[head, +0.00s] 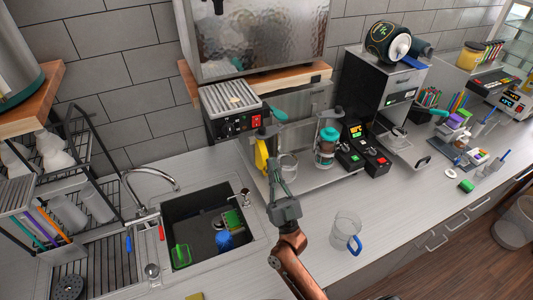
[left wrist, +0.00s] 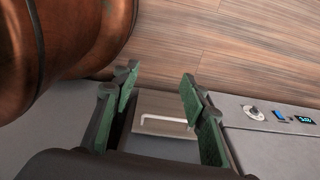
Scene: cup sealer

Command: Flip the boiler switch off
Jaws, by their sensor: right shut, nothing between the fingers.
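A grey metal box with a slatted top (head: 231,97) sits on the counter by the wall, below a large shiny metal tank (head: 262,38) on a wooden shelf. Its dark front panel (head: 236,124) carries small red controls. Which one is the boiler switch, and its position, is too small to tell. My right gripper (head: 270,138) is shut and empty, with its tips close in front of the panel's right side; contact cannot be told. My left gripper (left wrist: 157,90) is open and empty in the left wrist view, its fingers wide apart.
A sink (head: 208,228) with items in it lies left of my right arm. A glass jug with a blue handle (head: 345,232) stands to the right. A yellow item (head: 261,157) and a clear cup (head: 288,166) are near the gripper. A drawer handle (left wrist: 165,120) shows below my left gripper.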

